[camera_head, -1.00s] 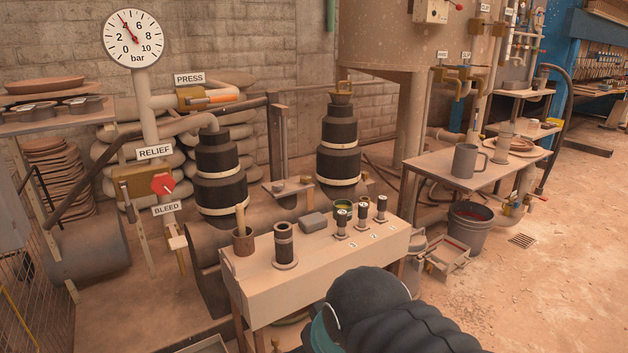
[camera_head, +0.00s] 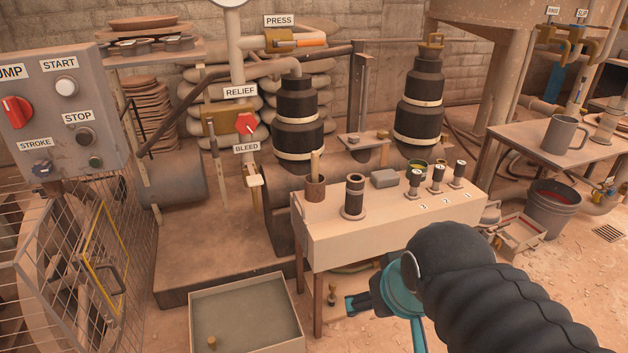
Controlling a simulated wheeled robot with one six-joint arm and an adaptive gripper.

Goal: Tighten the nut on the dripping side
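Two black tiered housings with pale bands stand behind the bench: the left housing (camera_head: 299,120) joins a pipe at its top, and the right housing (camera_head: 419,105) has a brass fitting (camera_head: 431,46) on top. I cannot make out a drip or tell which side drips, and no nut can be clearly picked out. My gripper (camera_head: 352,304) is at the lower middle, in front of the bench and well apart from both housings. It is small and partly hidden by my arm, so its opening cannot be judged.
The bench (camera_head: 360,240) holds a cup with a stick (camera_head: 315,187), a dark cylinder (camera_head: 354,194) and several small numbered fittings. A grey control panel (camera_head: 62,115) and wire cage (camera_head: 80,260) stand left. A shallow tray (camera_head: 247,318) lies on the floor.

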